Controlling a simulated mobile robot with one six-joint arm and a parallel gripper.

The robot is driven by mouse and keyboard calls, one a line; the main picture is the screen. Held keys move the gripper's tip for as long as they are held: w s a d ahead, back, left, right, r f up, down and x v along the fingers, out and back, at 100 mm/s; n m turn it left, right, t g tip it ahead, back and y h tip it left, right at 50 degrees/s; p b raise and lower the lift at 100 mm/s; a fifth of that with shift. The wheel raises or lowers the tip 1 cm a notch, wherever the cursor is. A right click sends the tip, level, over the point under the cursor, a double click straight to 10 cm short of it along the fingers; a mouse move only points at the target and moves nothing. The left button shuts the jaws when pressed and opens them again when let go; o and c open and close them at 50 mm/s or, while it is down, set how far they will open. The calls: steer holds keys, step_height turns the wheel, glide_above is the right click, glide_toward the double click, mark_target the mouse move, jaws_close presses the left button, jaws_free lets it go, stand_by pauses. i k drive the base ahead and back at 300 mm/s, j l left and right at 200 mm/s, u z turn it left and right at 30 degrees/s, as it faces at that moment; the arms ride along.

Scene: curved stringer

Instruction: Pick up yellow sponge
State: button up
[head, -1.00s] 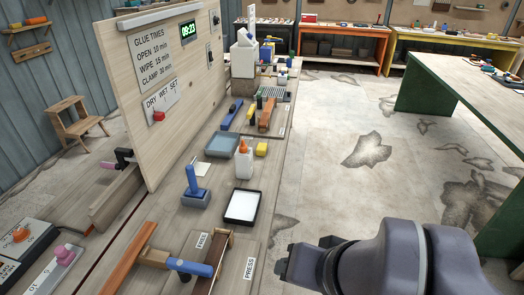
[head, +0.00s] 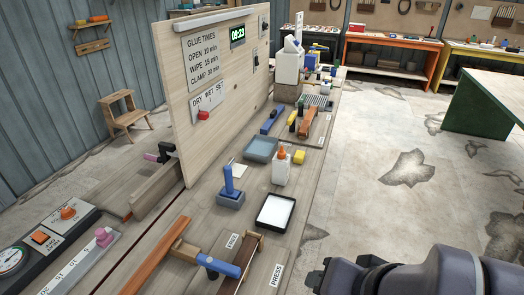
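The yellow sponge (head: 299,157) is a small yellow block on the wooden bench, just right of and behind the white glue bottle (head: 281,168) with an orange tip. A grey-blue tray (head: 261,149) lies to its left. My gripper (head: 318,277) is at the bottom right, over the floor side of the bench, well nearer to the camera than the sponge and apart from it. Its dark fingers point left. Nothing shows in them, but their gap cannot be made out from this angle.
A black-rimmed white tray (head: 275,212) and a blue-handled tool (head: 229,187) stand nearer on the bench. A clamp with a blue handle (head: 217,266) lies in front. An upright sign board (head: 215,90) walls the left side. Open floor (head: 385,215) lies to the right.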

mark_target(299, 156)
steer(key=i+l+u, duration=0.2)
steer(key=i+l, duration=0.25)
steer(key=i, duration=0.15)
steer(key=i+l+u, duration=0.15)
steer(key=i+l, duration=0.45)
steer(key=i+l+u, duration=0.2)
steer(key=i+l, duration=0.35)
steer(key=i+l+u, duration=0.2)
steer(key=i+l, duration=0.35)
steer(key=l, duration=0.2)
